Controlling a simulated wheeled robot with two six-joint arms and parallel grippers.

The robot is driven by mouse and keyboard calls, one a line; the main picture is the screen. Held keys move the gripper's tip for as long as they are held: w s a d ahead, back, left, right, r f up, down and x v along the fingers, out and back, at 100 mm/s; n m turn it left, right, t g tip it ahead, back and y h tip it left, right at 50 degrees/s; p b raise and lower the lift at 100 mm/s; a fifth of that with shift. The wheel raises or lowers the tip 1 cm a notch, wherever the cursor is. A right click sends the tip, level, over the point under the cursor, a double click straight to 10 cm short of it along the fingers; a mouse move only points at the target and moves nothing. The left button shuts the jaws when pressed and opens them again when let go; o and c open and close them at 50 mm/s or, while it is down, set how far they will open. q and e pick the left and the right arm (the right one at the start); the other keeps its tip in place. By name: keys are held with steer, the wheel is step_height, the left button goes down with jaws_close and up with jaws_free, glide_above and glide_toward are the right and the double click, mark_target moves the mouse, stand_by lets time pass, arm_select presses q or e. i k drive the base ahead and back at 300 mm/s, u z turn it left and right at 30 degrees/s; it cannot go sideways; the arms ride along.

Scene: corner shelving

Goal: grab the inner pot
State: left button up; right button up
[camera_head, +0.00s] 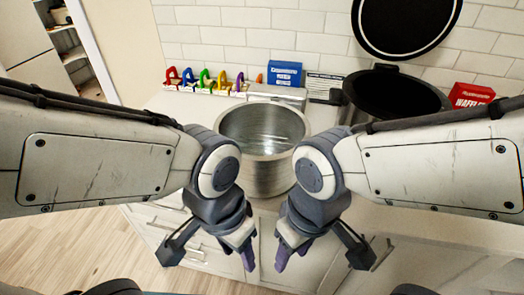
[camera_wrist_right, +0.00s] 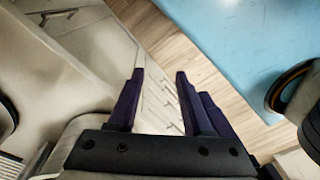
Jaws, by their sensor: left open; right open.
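The inner pot (camera_head: 266,172) is a silver metal pot, open at the top and empty as far as I can see. It stands upright near the counter's front edge in the head view, between my two forearms. My left gripper (camera_head: 248,260) points down in front of the pot, left of centre, its purple fingers apart from the rim. My right gripper (camera_head: 285,256) hangs down in front of it, right of centre. In the right wrist view the right gripper (camera_wrist_right: 158,88) is open with nothing between its dark fingers. My wrists hide the pot's lower sides.
A black cooker (camera_head: 397,98) with a raised lid stands at the back right, beside a red box (camera_head: 470,95). A blue box (camera_head: 285,73) and colourful letter-like pieces (camera_head: 205,82) line the wall. Cabinet drawers and wooden floor (camera_head: 100,250) lie below.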

mark_target(267, 133)
steer(key=k, duration=0.5)
steer(key=u, duration=1.15)
steer(key=i, duration=0.8)
steer(key=z, duration=1)
